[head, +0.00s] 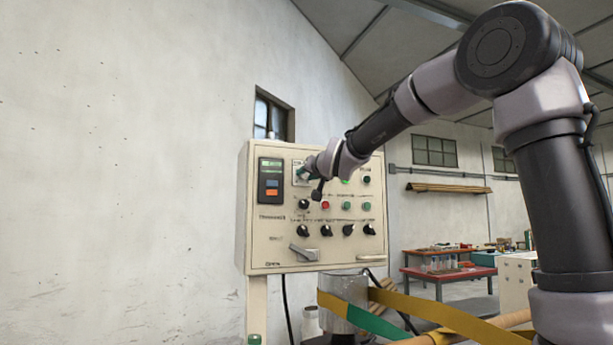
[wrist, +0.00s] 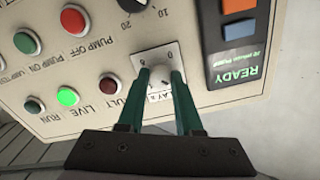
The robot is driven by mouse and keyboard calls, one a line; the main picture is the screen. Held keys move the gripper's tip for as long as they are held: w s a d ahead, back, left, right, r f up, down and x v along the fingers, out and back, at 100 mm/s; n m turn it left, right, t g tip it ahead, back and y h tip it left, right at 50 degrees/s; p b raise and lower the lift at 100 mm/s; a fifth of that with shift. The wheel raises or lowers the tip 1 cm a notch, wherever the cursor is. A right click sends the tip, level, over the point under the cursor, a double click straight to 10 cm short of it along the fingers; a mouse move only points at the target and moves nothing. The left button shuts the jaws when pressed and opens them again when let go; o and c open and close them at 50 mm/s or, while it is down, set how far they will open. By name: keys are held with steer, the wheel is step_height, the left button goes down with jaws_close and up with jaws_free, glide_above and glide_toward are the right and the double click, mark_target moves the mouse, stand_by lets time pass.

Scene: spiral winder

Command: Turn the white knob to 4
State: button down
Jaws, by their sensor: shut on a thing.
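The white knob (wrist: 157,71) sits on a small pale dial plate (wrist: 143,59) on the control panel, seen upside down in the wrist view. Some digits show around the knob, among them a 0 and a 6, but others are covered by the fingers. The knob's pointer direction cannot be made out. My gripper (wrist: 160,75) has its two green fingers on either side of the knob, shut on it. In the head view my gripper (head: 306,172) is at the panel's upper part and hides the knob; a piece of the plate (head: 298,165) shows.
The cream control panel (head: 275,257) carries a display unit (head: 271,180) left of the gripper, and lamps, buttons and black knobs around and below. A lit green lamp (wrist: 68,96) is near the fingers. Yellow and green straps (head: 420,308) cross below the panel.

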steer(key=m, duration=1.3)
steer(key=shift+m, duration=2.2)
steer(key=c, duration=0.6)
jaws_free()
